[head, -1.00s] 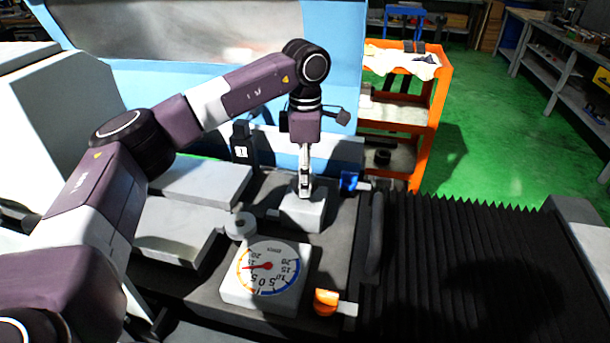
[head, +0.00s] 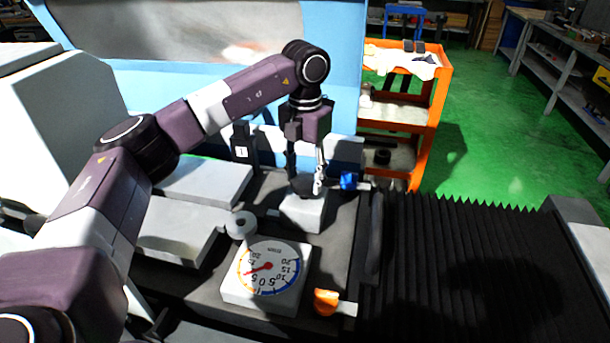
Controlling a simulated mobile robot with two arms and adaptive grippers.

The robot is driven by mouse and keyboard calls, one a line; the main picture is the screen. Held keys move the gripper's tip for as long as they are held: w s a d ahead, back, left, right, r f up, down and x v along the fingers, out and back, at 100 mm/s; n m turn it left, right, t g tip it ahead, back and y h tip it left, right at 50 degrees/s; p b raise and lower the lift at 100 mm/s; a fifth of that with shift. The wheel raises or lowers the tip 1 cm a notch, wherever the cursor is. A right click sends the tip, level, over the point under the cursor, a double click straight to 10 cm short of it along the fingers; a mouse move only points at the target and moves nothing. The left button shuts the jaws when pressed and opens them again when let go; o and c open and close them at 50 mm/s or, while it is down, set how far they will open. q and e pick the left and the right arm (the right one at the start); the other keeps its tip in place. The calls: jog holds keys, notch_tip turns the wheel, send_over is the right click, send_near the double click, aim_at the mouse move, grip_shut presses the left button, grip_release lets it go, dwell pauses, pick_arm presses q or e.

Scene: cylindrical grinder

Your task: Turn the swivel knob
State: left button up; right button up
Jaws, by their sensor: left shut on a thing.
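The swivel knob (head: 303,189) looks like a dark round piece on top of a light grey block (head: 303,214) on the grinder's table. My left gripper (head: 304,185) comes down on it from above, its fingers on either side, shut on the knob. The fingers hide part of the knob. A round dial gauge (head: 268,268) with a red needle sits in front, on a pale square block. My right gripper is not in the view.
A blue knob (head: 348,181) sits right of the block and an orange knob (head: 326,302) right of the dial. A small grey round knob (head: 240,225) stands to the left. Black bellows (head: 470,270) cover the right side. An orange shelf cart (head: 432,120) stands behind.

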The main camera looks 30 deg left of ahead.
pick_arm(q)
jog(key=n, duration=0.7)
jog(key=shift+w+a+r, duration=0.1)
jog(key=n, duration=0.4)
jog(key=shift+n+p, duration=0.3)
jog(key=shift+n, duration=0.1)
jog(key=shift+o, duration=0.2)
jog(key=n, duration=0.3)
jog(key=shift+n, duration=0.3)
jog(key=n, duration=0.3)
jog(key=shift+n, duration=0.4)
jog(key=shift+c, duration=0.2)
jog(key=n+p, duration=0.1)
jog(key=n, duration=0.2)
jog(key=shift+n, duration=0.3)
jog(key=n, duration=0.6)
jog(key=shift+p, duration=0.3)
jog(key=shift+n, duration=0.3)
jog(key=o, duration=1.2)
jog(key=shift+c, duration=0.2)
